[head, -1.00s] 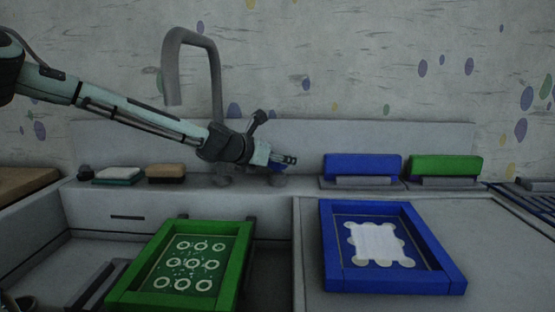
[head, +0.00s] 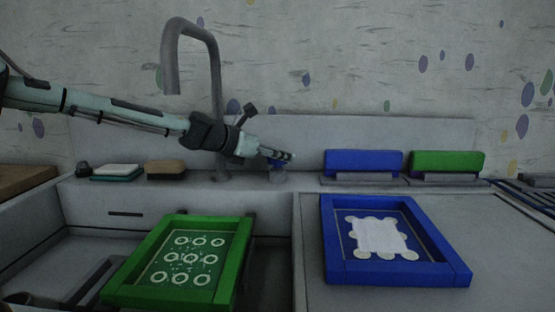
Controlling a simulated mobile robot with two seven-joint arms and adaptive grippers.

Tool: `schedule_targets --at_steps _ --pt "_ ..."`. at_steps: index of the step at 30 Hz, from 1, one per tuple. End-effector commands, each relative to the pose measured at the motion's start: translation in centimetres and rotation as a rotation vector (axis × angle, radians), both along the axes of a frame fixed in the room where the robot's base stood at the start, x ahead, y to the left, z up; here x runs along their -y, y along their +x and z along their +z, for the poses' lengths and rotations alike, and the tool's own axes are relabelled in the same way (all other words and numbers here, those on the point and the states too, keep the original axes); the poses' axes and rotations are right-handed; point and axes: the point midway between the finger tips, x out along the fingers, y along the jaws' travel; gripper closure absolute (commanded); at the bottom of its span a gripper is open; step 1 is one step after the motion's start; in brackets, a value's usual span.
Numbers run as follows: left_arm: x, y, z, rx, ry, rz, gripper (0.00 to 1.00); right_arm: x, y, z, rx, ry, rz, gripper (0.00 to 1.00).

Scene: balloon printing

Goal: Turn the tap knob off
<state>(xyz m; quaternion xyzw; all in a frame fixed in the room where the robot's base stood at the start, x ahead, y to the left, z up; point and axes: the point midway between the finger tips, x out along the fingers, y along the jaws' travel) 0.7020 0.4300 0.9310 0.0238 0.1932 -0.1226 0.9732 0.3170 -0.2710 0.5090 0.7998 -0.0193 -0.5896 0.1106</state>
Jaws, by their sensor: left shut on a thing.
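The grey tap (head: 216,80) stands at the back of the sink, its spout curving over to the left. The fingers hide part of the knob. My left arm crosses in front of the tap's lower stem. No water shows under the spout. My right gripper is not in view.
A green-framed screen (head: 236,265) lies over the sink. A blue-framed screen (head: 335,262) with a white cloth lies on the counter (head: 312,293) to its right. Blue (head: 362,163) and green (head: 447,163) squeegees stand behind. Sponges (head: 165,169) lie on the left ledge.

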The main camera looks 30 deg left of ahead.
Motion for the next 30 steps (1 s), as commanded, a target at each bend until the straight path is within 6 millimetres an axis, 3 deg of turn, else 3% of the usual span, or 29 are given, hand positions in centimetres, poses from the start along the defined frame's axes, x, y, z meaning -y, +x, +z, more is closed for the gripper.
schedule_targets --at_steps 6,7,12,23,30 --pt "0.0 0.0 0.0 -0.001 0.002 -0.002 0.85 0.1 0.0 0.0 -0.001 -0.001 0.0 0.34" --pt "0.0 0.0 0.0 -0.001 0.002 -0.002 0.55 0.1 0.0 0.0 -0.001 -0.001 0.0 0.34" --pt "0.0 0.0 0.0 -0.001 0.002 -0.002 0.34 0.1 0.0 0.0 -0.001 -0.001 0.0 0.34" --pt "0.0 -0.2 0.2 0.001 0.002 0.0 0.34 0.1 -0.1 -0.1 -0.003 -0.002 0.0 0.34" --pt "-0.5 -2.3 1.3 0.003 0.001 -0.001 0.34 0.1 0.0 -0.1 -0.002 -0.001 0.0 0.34"
